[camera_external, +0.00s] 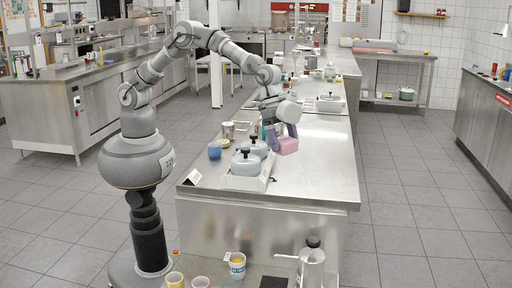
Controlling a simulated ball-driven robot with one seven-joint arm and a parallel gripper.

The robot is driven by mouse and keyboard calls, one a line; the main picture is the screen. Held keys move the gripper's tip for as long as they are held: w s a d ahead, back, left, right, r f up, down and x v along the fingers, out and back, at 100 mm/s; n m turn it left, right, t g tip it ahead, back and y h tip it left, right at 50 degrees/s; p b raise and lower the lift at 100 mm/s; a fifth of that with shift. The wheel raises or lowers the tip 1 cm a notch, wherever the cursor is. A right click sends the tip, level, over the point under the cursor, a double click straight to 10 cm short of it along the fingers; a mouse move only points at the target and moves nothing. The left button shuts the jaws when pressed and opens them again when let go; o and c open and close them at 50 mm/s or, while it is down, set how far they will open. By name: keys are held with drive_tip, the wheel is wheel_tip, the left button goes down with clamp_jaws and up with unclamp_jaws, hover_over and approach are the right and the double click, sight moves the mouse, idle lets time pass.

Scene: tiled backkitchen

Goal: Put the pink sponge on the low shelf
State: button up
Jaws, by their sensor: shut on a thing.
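The pink sponge (289,147) is at the lower end of my gripper (286,136), over the steel island counter (325,175). My gripper is shut on the sponge, to the right of the pots. I cannot tell whether the sponge clears the counter. A low shelf (385,102) shows under the steel table at the back right, with a green pot on it. A low steel surface also shows at the bottom front; which one is the task's shelf is unclear.
Cups and a metal bottle (312,262) stand at the front. The counter right of the sponge is clear.

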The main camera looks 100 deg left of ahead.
drive_tip(key=s+d+r+m+g+y+b, duration=0.1)
drive_tip(key=s+d+m+g+b, duration=0.3)
drive_tip(key=s+m, duration=0.6)
drive_tip(key=s+d+m+g+y, duration=0.1)
drive_tip(key=s+d+m, duration=0.4)
drive_tip(key=s+m, duration=0.55)
drive_tip(key=s+d+r+m+g+y+b, duration=0.1)
drive_tip(key=s+d+m+g+b, duration=0.3)
drive_tip(key=s+m, duration=0.6)
drive_tip(key=f+b, duration=0.1)
drive_tip(key=f, duration=1.3)
drive_tip(key=s+f+n, duration=0.1)
drive_tip(key=f, duration=1.3)
drive_tip(key=s+f+n+t+b, duration=0.1)
drive_tip(key=f, duration=1.4)
drive_tip(key=shift+d+f+b, duration=0.1)
drive_tip(key=shift+d+b, duration=0.25)
drive_tip(key=shift+f, duration=0.2)
drive_tip(key=o, duration=0.9)
drive_tip(key=shift+r, duration=0.1)
drive_tip(key=shift+o, duration=0.2)
